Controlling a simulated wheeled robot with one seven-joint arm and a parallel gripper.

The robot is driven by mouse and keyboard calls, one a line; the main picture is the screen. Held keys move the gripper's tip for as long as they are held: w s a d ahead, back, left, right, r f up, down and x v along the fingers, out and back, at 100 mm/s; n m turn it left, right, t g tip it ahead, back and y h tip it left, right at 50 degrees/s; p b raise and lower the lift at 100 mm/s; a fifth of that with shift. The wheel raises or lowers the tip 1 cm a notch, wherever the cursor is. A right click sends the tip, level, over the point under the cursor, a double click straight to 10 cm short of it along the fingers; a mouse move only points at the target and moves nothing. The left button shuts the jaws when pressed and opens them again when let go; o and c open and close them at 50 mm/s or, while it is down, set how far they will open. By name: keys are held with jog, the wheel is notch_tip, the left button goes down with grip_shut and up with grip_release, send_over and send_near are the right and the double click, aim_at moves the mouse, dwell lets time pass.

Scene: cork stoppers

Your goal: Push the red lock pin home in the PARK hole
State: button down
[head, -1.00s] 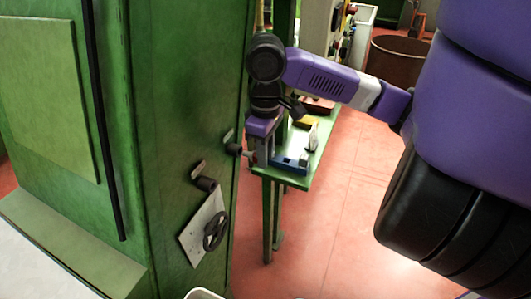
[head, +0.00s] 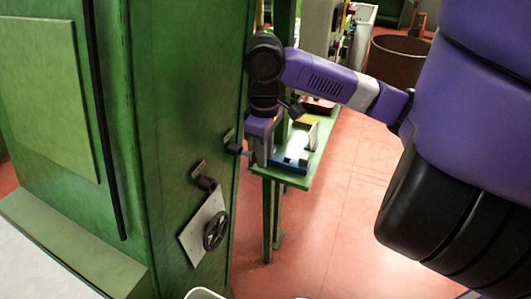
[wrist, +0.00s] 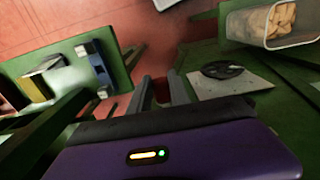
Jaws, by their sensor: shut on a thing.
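My gripper (head: 254,152) is beside the right edge of the green machine (head: 185,90), level with the upper black holder (head: 233,148). It is shut on the red lock pin, of which only a small end (head: 247,153) shows between the fingers and that holder. In the wrist view, my gripper's two grey fingers (wrist: 159,92) stand a little apart, and the pin is hard to make out between them. A second black holder (head: 206,183) sits lower on the machine. I cannot read a PARK label or tell how deep the pin sits.
A pale plate with a black handwheel (head: 215,231) is below the holders. A green shelf (head: 300,180) with blue and yellow items stands close behind my gripper. A crate of corks (wrist: 232,28) shows in the wrist view. Red floor lies open to the right.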

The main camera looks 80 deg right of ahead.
jog(key=shift+w+d+p, duration=0.2)
jog(key=shift+w, duration=0.55)
jog(key=shift+w+d+p, duration=0.15)
jog(key=shift+w, duration=0.6)
dwell(1.3)
jog(key=c, duration=1.1)
grip_release()
jog(key=shift+c, duration=0.2)
jog(key=shift+r, duration=0.1)
notch_tip(320, 180, up, 8)
jog(key=shift+f, duration=0.2)
